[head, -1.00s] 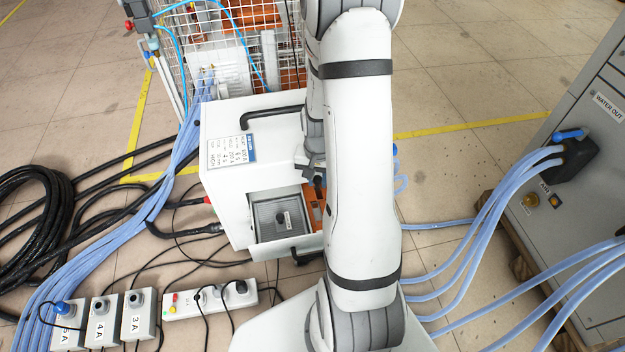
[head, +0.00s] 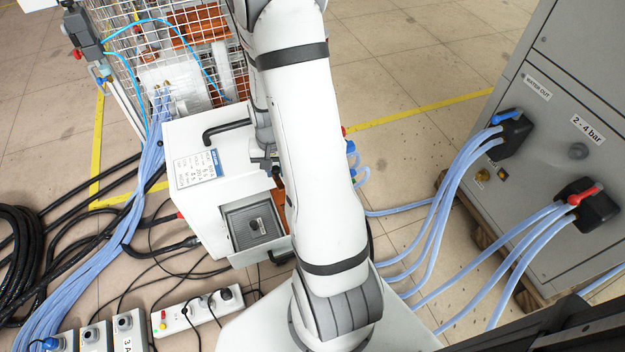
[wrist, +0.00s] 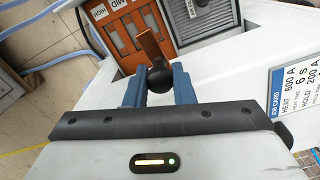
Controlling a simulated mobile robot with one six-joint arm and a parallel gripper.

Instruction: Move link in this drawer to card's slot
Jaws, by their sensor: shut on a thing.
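My gripper (wrist: 157,82) is shut on the black ball knob of the link (wrist: 149,46). The link is a copper-coloured strip beyond the fingers, over the edge of the orange slot panel (wrist: 121,48) in the open drawer. I cannot tell whether the strip is in a slot or above it. The panel has labels reading HIGH and MID; other labels are cut off or hidden. The job card (wrist: 288,93) reads heat 600 A, 6 s, hold 200 A. In the head view the card (head: 198,168) is on the white box, and my arm hides most of the panel.
The white box (head: 200,133) has a black handle (head: 228,127) on top. A power strip (head: 197,310), cables and blue hoses surround it. A grey cabinet (head: 540,100) stands right.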

